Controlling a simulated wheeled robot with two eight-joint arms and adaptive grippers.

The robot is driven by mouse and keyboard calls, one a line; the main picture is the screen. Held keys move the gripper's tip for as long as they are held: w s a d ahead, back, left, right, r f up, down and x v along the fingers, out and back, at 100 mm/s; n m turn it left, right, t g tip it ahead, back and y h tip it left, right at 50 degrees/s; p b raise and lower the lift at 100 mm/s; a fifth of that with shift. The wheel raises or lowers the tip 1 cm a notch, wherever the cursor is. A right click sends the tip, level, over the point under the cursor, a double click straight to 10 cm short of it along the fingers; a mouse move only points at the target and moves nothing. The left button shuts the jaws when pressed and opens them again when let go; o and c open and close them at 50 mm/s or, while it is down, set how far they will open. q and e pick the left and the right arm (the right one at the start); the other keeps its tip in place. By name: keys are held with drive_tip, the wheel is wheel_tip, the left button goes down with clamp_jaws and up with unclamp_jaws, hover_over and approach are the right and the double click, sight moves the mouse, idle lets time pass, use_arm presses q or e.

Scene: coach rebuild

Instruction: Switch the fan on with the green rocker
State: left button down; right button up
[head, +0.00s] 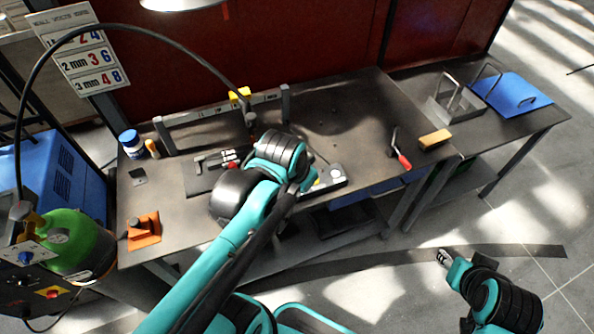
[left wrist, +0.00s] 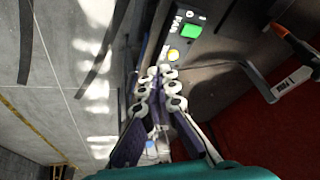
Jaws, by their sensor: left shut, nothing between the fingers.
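In the head view the box (head: 332,177) lies at the bench's front edge, partly hidden by my left wrist, which also hides the rocker and fingers. My right gripper (head: 442,256) is over the floor, away from the bench. I cannot make out the fan.
A green cylinder (head: 75,245) stands left of the bench. The bench's back right is mostly clear.

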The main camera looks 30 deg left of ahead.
use_arm(q)
drive_tip(key=w+a+r+m+g+p, duration=0.1)
drive_tip(key=w+a+m+g+p, duration=0.2)
drive_tip(key=w+a+m+g, duration=0.2)
drive_tip(key=shift+w+a+r+m+p, duration=0.2)
drive_tip(key=shift+w+a+m+p, duration=0.15)
drive_tip(key=shift+w+a, duration=0.6)
wheel_tip(320, 180, down, 14)
drive_tip(key=b, duration=0.5)
drive_tip(key=shift+d, duration=0.1)
